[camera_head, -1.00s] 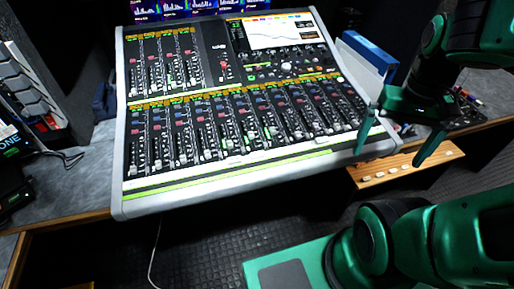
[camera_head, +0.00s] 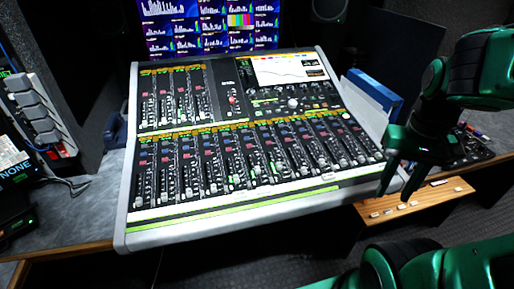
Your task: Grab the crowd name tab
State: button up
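Several small white tabs lie in a row on a wooden ledge (camera_head: 443,192) at the right, below the desk edge. Their lettering is too small to read, so I cannot tell which is the crowd name tab. My gripper (camera_head: 394,194) is green and points down, just above and to the left of the row. Its two fingers look apart, with nothing seen between them. The fingers stand close in front of the mixing console's right corner and partly cover the left part of the ledge.
A large mixing console (camera_head: 230,222) fills the desk. Screens (camera_head: 210,28) stand behind it. A blue-and-white box (camera_head: 372,92) stands at its right, and small items (camera_head: 475,140) lie on the desk beyond my gripper. Grey-faced equipment (camera_head: 40,110) is at left. Dark floor lies below.

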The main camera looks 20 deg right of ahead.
aim_at(240, 195)
jog(key=u, duration=2)
jog(key=k, duration=1)
jog(key=z, duration=1.5)
jog(key=i, duration=1)
